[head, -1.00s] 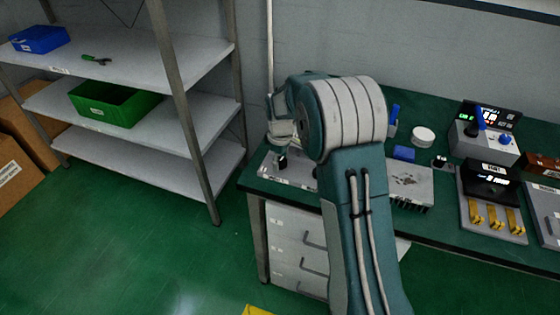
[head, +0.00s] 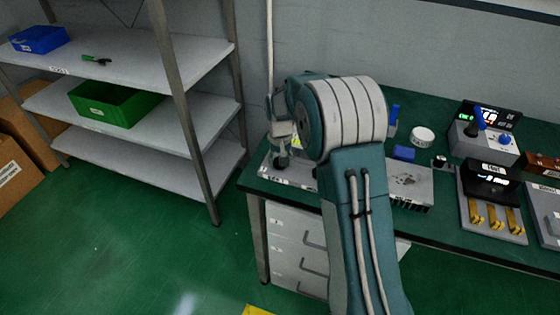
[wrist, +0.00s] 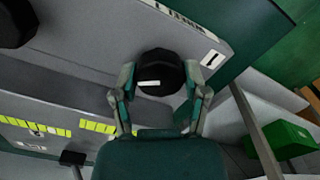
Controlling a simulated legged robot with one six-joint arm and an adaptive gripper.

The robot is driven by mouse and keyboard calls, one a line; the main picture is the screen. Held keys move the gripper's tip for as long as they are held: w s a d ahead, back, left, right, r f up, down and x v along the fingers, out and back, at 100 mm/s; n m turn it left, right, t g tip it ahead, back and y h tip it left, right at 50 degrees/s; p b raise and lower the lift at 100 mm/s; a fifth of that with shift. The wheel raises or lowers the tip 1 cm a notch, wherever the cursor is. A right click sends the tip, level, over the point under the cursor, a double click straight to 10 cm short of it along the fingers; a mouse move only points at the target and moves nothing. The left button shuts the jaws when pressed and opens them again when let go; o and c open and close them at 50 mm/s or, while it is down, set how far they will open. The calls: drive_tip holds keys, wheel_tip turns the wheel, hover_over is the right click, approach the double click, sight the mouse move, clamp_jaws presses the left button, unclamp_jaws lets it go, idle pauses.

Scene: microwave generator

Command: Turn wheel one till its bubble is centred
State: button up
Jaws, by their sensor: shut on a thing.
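Wheel one (wrist: 158,75) is a black round knob with a white mark on its top, beside a label (wrist: 212,58) reading "1". My gripper (wrist: 160,85) is shut on it, with one finger on each side of the knob. In the head view the gripper (head: 281,150) is at the left end of the bench, on the dark knob. Yellow-green vial strips (wrist: 98,126) lie on the grey panel (wrist: 75,82) in the wrist view. I cannot tell where the bubble of wheel one stands.
A second black knob (wrist: 14,22) is at the upper left of the wrist view. On the bench (head: 350,189), a grey box (head: 412,185) and several devices stand right of my arm. A shelf rack (head: 175,62) with a green bin (head: 112,104) stands left.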

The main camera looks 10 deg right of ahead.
drive_tip(key=shift+f+m, duration=0.15)
drive_tip(key=shift+m, duration=1.15)
drive_tip(key=o, duration=1.1)
drive_tip(key=shift+o, duration=0.2)
wheel_tip(320, 180, up, 12)
drive_tip(key=shift+a, duration=0.1)
